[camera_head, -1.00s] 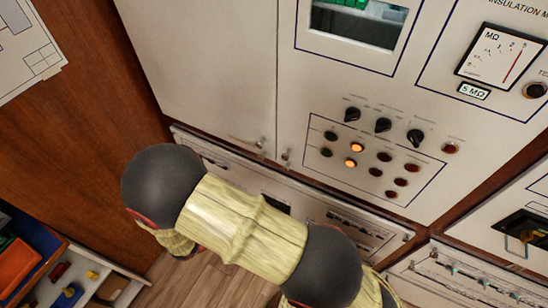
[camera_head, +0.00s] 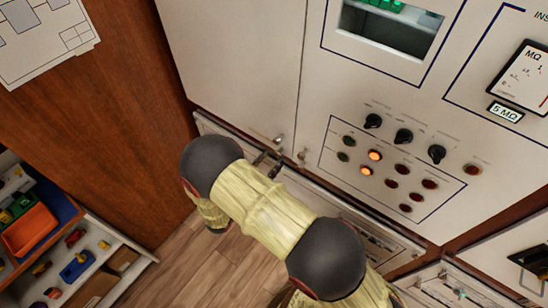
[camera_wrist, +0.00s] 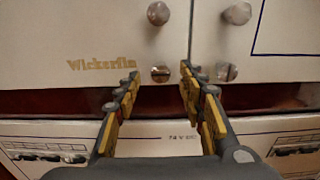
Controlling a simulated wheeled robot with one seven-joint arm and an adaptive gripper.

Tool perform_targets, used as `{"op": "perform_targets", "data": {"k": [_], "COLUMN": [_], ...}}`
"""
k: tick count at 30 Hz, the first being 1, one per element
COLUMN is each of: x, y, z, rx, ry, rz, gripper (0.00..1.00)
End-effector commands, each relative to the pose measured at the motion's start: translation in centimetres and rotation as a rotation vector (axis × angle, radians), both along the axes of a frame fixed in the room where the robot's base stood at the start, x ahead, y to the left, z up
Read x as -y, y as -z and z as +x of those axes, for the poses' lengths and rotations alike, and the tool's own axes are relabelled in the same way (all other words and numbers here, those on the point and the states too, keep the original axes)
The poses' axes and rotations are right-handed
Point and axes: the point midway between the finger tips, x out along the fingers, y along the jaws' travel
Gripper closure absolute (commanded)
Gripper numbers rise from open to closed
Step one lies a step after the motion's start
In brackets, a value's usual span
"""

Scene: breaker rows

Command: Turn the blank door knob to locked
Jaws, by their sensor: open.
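The blank door (camera_head: 225,60) is the plain white left-hand door, lettered "Wickerfin" in the wrist view. Near its lower right corner, the wrist view shows a round knob (camera_wrist: 158,12) and below it a small slotted metal turn-knob (camera_wrist: 160,73); its slot looks about level. My gripper (camera_wrist: 160,74) is open and empty, pointing at the door. In the picture the slotted knob lies between its fingertips; I cannot tell how far in front they are. In the head view my gripper (camera_head: 268,162) is small beside the door's lower corner.
The neighbouring door has a round knob (camera_wrist: 237,12) and a slotted knob (camera_wrist: 228,71) just right of my right finger. Black switches (camera_head: 403,136) and lamps sit farther right. A lower panel (camera_wrist: 90,135) runs beneath. A shelf with bins (camera_head: 30,230) stands left.

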Motion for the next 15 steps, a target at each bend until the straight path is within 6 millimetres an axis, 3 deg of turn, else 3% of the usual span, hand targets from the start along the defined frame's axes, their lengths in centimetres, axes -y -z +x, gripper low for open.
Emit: {"op": "perform_targets", "data": {"k": [6,15], "x": [1.3,1.4], "y": [0.0,0.0], "z": [1.7,1.9], "rx": [0.001,0.001], "ry": [0.002,0.0], "rz": [0.001,0.001], "gripper": [0.6,0.6]}}
